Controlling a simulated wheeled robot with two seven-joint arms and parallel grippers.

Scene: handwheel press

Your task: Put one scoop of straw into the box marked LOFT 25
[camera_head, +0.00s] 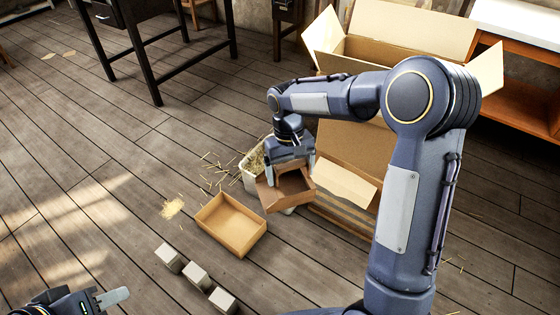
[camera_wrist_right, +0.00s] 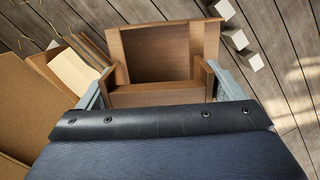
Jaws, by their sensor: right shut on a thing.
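My right gripper (camera_head: 289,172) is shut on a brown wooden scoop (camera_head: 292,188) and holds it beside a pale bin (camera_head: 249,180) of straw (camera_head: 256,160). In the right wrist view the scoop (camera_wrist_right: 155,97) sits between the two fingers. I see no straw in the visible part of the scoop. A small open tan box (camera_head: 232,224) stands on the floor just left of and in front of the scoop; its visible inside looks empty. I can read no LOFT 25 marking on any box. My left gripper (camera_head: 95,300) is at the bottom left, partly cut off.
Large open cardboard boxes stand behind (camera_head: 400,50) and below my right arm (camera_head: 345,185). Several pale blocks (camera_head: 196,275) lie in front of the tan box. Loose straw (camera_head: 172,208) lies on the planks. A dark table (camera_head: 130,30) stands back left. The left floor is mostly clear.

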